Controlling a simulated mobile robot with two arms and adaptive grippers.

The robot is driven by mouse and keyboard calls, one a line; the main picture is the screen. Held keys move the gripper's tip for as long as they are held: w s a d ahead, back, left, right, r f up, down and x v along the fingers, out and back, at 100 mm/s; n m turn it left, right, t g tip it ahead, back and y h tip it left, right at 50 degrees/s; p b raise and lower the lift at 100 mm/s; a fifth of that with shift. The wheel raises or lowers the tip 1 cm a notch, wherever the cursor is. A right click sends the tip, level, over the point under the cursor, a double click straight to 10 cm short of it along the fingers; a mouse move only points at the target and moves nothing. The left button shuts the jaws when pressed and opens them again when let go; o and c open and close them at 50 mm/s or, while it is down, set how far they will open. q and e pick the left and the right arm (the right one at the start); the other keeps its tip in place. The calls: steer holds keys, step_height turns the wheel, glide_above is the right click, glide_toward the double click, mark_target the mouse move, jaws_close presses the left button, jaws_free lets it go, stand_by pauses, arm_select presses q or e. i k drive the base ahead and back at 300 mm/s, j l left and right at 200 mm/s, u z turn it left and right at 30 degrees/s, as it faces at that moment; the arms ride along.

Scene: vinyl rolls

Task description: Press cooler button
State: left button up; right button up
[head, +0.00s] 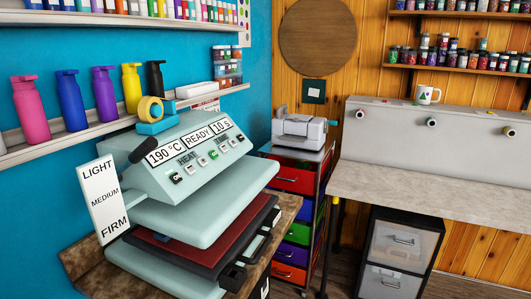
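A pale green heat press (205,195) stands on a wooden table (95,278) at the left. Its sloped panel shows 190 °C, READY and 10 s. Below the display are the labels HEAT (186,158) and TIME (222,136), with a row of small buttons (202,161) under them. One button (213,154) looks green, and a dark switch (177,178) sits at the left end. The button markings are too small to read, so I cannot tell which one is cooler. Neither of my grippers is in view.
A pressure sign (103,197) stands at the press's left side. A black handle (152,144) and a tape dispenser (152,122) are near its top. A drawer cart (292,180) stands behind. The grey workbench (420,188) at right is mostly clear.

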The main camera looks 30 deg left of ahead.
mark_target(189, 168)
steer(key=i+l+u, duration=0.1)
steer(key=i+u, duration=0.3)
steer(key=i+l+u, duration=0.25)
steer(key=i+u, duration=0.2)
steer(key=i+l+u, duration=1)
steer(key=l+u, duration=0.25)
steer(key=l, duration=0.2)
steer(key=i+l+u, duration=0.15)
steer(key=l+u, duration=0.3)
steer(key=l, duration=0.2)
steer(key=u, duration=1.4)
